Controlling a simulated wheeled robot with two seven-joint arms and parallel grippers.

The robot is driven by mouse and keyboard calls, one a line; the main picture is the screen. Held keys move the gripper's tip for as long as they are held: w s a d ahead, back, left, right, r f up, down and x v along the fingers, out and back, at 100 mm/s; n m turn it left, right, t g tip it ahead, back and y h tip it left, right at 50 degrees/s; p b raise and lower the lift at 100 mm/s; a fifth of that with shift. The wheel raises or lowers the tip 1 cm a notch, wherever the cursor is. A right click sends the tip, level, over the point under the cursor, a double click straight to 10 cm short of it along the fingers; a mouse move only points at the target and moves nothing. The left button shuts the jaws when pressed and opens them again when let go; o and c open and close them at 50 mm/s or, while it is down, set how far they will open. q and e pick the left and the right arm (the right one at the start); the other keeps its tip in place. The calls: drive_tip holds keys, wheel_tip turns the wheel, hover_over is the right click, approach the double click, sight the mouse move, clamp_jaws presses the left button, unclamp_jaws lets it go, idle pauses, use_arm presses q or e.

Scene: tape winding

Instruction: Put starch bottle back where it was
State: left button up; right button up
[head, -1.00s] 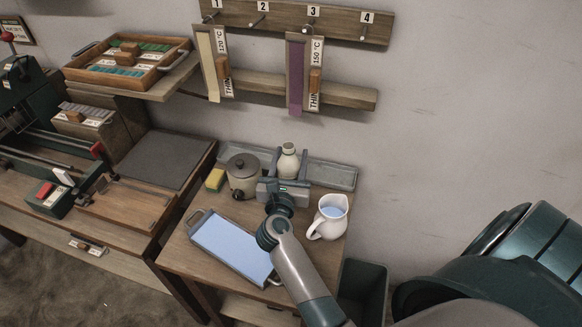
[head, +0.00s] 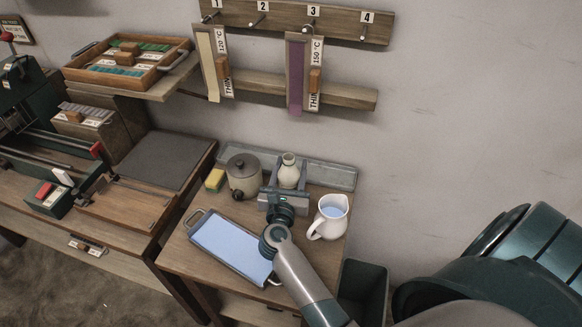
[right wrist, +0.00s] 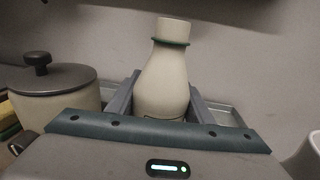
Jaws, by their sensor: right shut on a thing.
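The starch bottle (head: 289,167), cream with a narrow neck and a dark green ring, stands upright near the back of the small wooden table, in front of the grey metal tray (head: 335,176). My right gripper (head: 287,187) reaches in from the front and is shut on the bottle, a finger on each side. The right wrist view shows the bottle (right wrist: 164,82) upright between the fingers; its lower part is hidden behind the gripper body. I cannot tell whether its base touches the table. My left gripper is not in view.
A lidded grey pot (head: 243,177) stands left of the bottle, with a yellow-green sponge (head: 215,179) beyond it. A white pitcher (head: 329,217) stands to the right. A blue-filled tray (head: 228,243) lies in front. A dark bin (head: 363,292) stands right of the table.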

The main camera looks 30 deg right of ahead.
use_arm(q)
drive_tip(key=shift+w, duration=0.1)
use_arm(e)
drive_tip(key=o, duration=1.3)
drive_tip(key=shift+f, duration=0.1)
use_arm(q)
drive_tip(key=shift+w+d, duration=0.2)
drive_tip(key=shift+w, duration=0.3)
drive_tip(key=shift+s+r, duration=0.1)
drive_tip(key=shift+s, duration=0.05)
